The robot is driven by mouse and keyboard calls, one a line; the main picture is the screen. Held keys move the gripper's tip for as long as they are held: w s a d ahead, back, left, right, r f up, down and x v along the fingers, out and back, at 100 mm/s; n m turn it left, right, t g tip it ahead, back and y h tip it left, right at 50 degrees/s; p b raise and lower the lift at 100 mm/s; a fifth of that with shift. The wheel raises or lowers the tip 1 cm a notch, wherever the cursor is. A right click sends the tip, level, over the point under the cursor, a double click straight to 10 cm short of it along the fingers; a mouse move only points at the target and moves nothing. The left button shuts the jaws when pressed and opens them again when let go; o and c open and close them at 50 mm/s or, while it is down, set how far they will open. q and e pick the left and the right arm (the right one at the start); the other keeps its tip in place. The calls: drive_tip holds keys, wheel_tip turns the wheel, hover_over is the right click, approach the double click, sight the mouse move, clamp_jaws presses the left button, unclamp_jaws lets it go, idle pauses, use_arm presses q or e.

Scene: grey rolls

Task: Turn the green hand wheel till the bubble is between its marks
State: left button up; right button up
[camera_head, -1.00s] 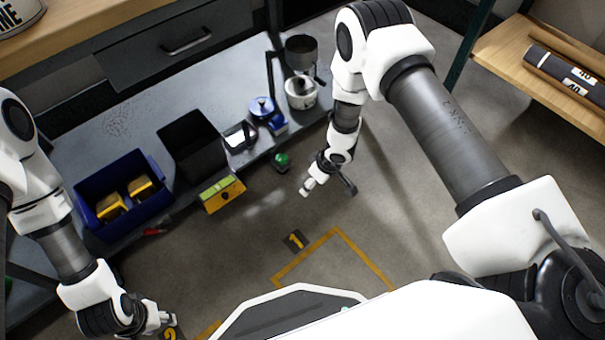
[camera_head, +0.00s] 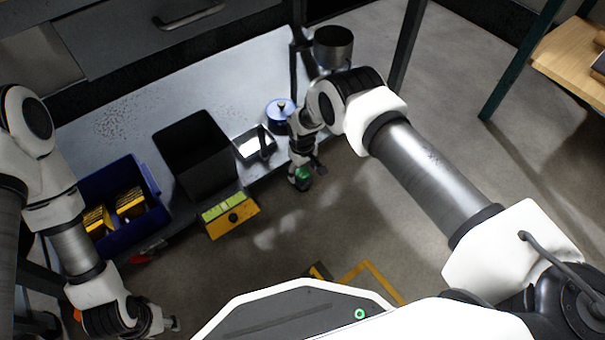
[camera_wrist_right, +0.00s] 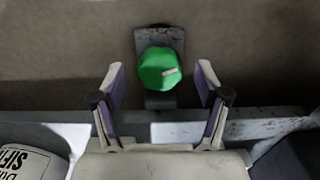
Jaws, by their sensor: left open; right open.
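The green hand wheel (camera_wrist_right: 158,70) has a pale mark on its face and sits on a grey bracket. In the head view the wheel (camera_head: 303,174) is partly hidden by my right gripper (camera_head: 301,183). In the right wrist view this gripper (camera_wrist_right: 160,67) is open and empty, one finger on each side of the wheel with gaps visible. A yellow box with a light green strip (camera_head: 222,209) is at the bench's front edge; I cannot make out a bubble or marks. My left gripper (camera_head: 172,324) is open, low at the left, away from the wheel.
The grey bench (camera_head: 105,130) carries a blue bin (camera_head: 153,183) with yellow-black items, a black bin (camera_head: 222,139), a small tray (camera_head: 247,146) and a blue-lidded pot (camera_head: 278,113). A wooden shelf (camera_head: 565,65) stands at the right. The floor in front is mostly clear.

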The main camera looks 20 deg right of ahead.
drive_tip(key=shift+f, duration=0.1)
drive_tip(key=shift+c, duration=0.4)
drive_tip(key=c, duration=1.1)
drive_tip(key=shift+f+m, duration=0.1)
drive_tip(key=shift+m, duration=0.7)
drive_tip(key=o, duration=1.2)
